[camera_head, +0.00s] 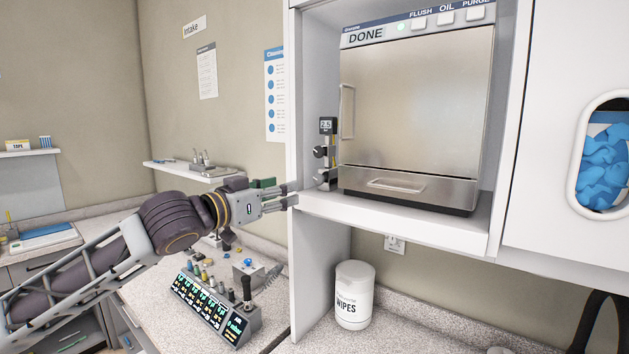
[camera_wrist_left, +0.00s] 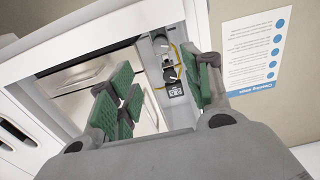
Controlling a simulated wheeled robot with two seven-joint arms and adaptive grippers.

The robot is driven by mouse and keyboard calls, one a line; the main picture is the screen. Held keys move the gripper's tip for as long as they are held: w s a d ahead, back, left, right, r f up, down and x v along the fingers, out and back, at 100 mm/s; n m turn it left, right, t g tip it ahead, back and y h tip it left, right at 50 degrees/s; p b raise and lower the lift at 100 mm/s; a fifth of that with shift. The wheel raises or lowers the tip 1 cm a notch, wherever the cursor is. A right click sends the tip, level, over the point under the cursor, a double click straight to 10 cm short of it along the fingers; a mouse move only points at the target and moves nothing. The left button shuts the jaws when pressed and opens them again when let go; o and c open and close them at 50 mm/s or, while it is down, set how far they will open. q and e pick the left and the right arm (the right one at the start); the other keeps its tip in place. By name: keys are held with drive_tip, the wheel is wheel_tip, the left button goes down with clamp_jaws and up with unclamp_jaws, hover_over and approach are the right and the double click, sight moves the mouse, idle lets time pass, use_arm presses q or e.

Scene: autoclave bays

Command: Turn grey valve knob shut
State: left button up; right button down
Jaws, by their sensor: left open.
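A small valve unit with a display reading about 2.5 (camera_head: 326,126) stands at the left side of the autoclave bay. It has two dark-grey knobs, an upper one (camera_head: 319,152) and a lower one (camera_head: 323,175). In the left wrist view the unit shows between my fingers, with one knob (camera_wrist_left: 170,74) near the display and the other (camera_wrist_left: 161,44) farther off. I cannot tell which knob is the grey one meant. My left gripper (camera_head: 291,195) is open and empty, its green-padded fingers (camera_wrist_left: 165,92) pointing at the bay, short of the knobs. My right gripper is not in view.
The autoclave (camera_head: 415,100) reads DONE and fills the bay beside the unit. The bay's left wall edge (camera_head: 294,90) is close to my gripper. Below are a control panel (camera_head: 215,308) with knobs and a wipes tub (camera_head: 354,295). A yellow tube (camera_wrist_left: 184,60) runs by the knobs.

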use_arm(q)
drive_tip(key=shift+a+r, duration=0.1)
drive_tip(key=shift+r, duration=0.1)
idle(0.3)
drive_tip(key=shift+w, duration=0.1)
drive_tip(key=p, duration=0.3)
approach(317, 179)
drive_tip(key=x, duration=0.6)
drive_tip(key=shift+r, duration=0.15)
drive_tip(key=shift+p+x, duration=0.55)
drive_tip(key=shift+x, duration=1)
